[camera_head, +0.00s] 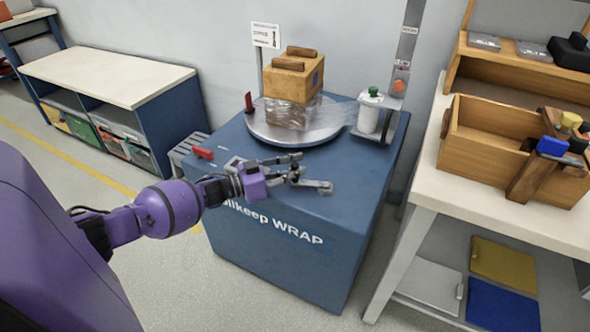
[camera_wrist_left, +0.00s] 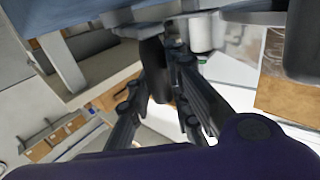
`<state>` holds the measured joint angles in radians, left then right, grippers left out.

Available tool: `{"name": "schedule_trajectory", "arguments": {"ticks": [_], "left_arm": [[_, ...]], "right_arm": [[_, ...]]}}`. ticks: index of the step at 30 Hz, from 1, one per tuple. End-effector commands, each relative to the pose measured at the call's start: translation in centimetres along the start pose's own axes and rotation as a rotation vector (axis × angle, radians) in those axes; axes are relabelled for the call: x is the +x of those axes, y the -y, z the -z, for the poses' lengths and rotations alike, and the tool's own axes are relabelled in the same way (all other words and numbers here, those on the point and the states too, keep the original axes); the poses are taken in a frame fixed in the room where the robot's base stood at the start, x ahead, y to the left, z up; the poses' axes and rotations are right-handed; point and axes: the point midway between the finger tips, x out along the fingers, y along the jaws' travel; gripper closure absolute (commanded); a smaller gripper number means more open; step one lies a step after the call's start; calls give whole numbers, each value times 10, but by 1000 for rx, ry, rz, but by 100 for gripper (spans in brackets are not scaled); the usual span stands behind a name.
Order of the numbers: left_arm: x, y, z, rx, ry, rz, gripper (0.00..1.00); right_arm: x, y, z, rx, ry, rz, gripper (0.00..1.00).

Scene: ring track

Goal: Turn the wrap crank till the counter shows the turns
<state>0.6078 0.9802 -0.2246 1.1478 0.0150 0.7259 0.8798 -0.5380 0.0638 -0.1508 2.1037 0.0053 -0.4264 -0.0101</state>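The wrap machine (camera_head: 290,250) is a blue cabinet with a round turntable (camera_head: 290,133) on top. A film-covered box (camera_head: 292,78) stands on the turntable. The grey crank arm (camera_head: 319,187) lies near the cabinet's front top edge. My left gripper (camera_head: 296,168) is at the crank's handle end. In the left wrist view, its two fingers lie close along both sides of the dark crank handle (camera_wrist_left: 158,70) and appear shut on it. A small panel (camera_head: 234,163) sits left of the gripper, partly hidden; no number is readable. My right gripper is out of view.
A red-topped part (camera_head: 203,153) lies at the cabinet's left edge. A white film roll (camera_head: 369,111) stands by a grey post (camera_head: 405,55). A white bench (camera_head: 480,195) with a wooden crate (camera_head: 478,128) is at the right. A low shelf unit (camera_head: 105,76) is at the left.

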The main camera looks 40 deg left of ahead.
Motion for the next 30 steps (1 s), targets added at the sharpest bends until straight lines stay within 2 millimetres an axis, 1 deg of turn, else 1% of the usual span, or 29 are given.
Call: {"name": "schedule_trajectory", "arguments": {"ticks": [1, 4, 13, 16, 20, 27, 30], "left_arm": [[-1, 1, -1, -3, 2, 3, 76], [-1, 1, -1, -2, 2, 2, 63], [-1, -1, -1, 0, 1, -1, 63], [-7, -1, -1, 0, 2, -1, 63], [-27, -1, -3, 0, 6, 0, 63], [-79, -1, -2, -1, 5, 0, 63], [-97, 0, -1, 0, 4, 1, 63]], "right_arm": [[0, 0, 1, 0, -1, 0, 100], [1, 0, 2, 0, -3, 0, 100], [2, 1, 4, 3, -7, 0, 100], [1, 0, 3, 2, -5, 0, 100], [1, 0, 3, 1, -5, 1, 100], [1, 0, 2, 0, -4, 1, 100], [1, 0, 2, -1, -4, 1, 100]]}}
